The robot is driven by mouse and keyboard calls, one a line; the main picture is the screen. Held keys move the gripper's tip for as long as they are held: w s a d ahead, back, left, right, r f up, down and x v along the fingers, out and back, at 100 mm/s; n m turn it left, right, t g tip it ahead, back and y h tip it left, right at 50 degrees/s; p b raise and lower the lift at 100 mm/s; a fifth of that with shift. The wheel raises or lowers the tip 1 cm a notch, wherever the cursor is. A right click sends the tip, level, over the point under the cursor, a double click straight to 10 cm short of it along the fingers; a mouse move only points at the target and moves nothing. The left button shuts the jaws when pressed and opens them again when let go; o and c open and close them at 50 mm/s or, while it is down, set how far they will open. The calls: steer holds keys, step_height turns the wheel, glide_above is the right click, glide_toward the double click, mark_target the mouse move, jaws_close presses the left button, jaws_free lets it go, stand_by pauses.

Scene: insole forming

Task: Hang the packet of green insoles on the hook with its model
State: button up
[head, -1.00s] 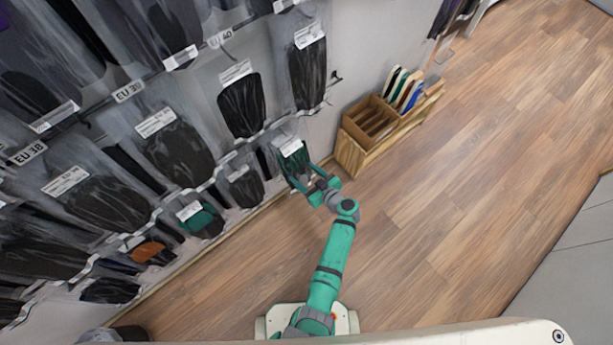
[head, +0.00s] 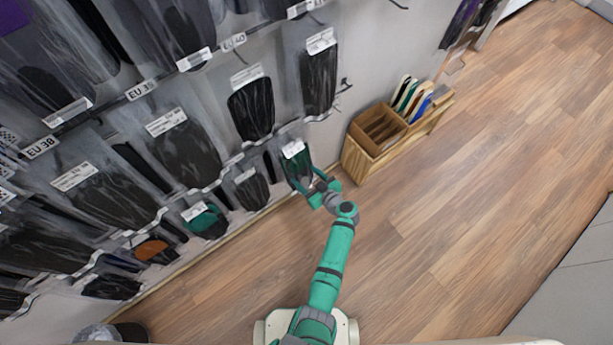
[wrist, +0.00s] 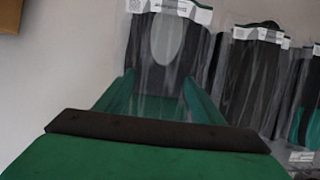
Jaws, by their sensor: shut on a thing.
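The packet of green insoles (head: 297,170) is a clear bag with a white label at its top. My gripper (head: 307,186) is shut on its lower part and holds it label up, close to the wall display. In the wrist view the packet (wrist: 165,60) stands between my two fingers (wrist: 160,100), showing dark material with a grey oval. Another packet with green insoles (head: 207,221) hangs lower left on the wall. I cannot tell whether the held packet touches a hook; its top hides that spot.
The floor to the right is clear.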

steer(key=shift+d, duration=0.1)
stand_by(0.5)
steer(key=o, duration=1.2)
steer(key=shift+w, duration=0.1)
steer(key=v, duration=1.1)
steer(key=shift+f, duration=0.1)
steer(key=s+a+f+m+g+h, duration=0.1)
steer(key=s+a+m+h, duration=0.15)
steer(key=s, duration=0.65)
steer(key=s+a+f+m+h, duration=0.1)
steer(key=s+m+h, duration=0.25)
steer(key=s, duration=0.55)
steer(key=s+a+r+t, duration=0.1)
steer(key=s+r+t, duration=0.1)
steer(key=r, duration=0.8)
steer(key=s+a+r+t+h, duration=0.1)
steer(key=s+r, duration=0.4)
steer(key=r, duration=0.5)
steer(key=s+r+m+t, duration=0.1)
steer(key=s+r, duration=0.3)
steer(key=r, duration=0.6)
steer(key=shift+s+a+r+t+h, duration=0.2)
steer(key=shift+a+r+t+h, duration=0.15)
steer(key=shift+t, duration=0.55)
